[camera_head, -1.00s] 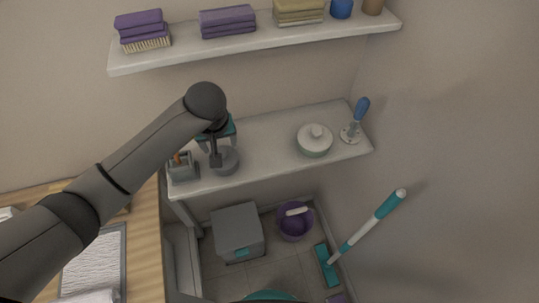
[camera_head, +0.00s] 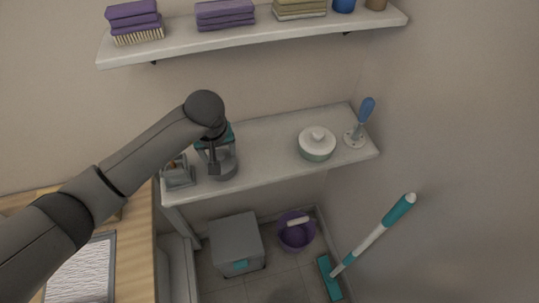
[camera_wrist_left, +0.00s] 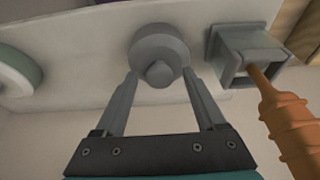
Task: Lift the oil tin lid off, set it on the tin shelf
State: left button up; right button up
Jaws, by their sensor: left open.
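The grey round oil tin (camera_head: 224,169) stands on the left part of the lower white shelf (camera_head: 268,160), partly hidden by my left gripper. In the left wrist view, its lid with a pointed knob (camera_wrist_left: 159,72) lies between my finger ends. My left gripper (camera_head: 214,160) reaches down over the tin. Its two fingers (camera_wrist_left: 161,82) are apart in the wrist view, one on each side of the knob, and I cannot tell whether they touch it. My right gripper is not in view.
A grey square holder (camera_head: 178,178) with an orange-handled tool (camera_wrist_left: 290,125) stands close left of the tin. A lidded white-and-green pot (camera_head: 317,148) and a blue-handled brush (camera_head: 366,112) stand to the right. Bare shelf lies between tin and pot. An upper shelf (camera_head: 250,41) holds folded cloths.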

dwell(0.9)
pick_arm(q)
grip_shut()
dwell(0.4)
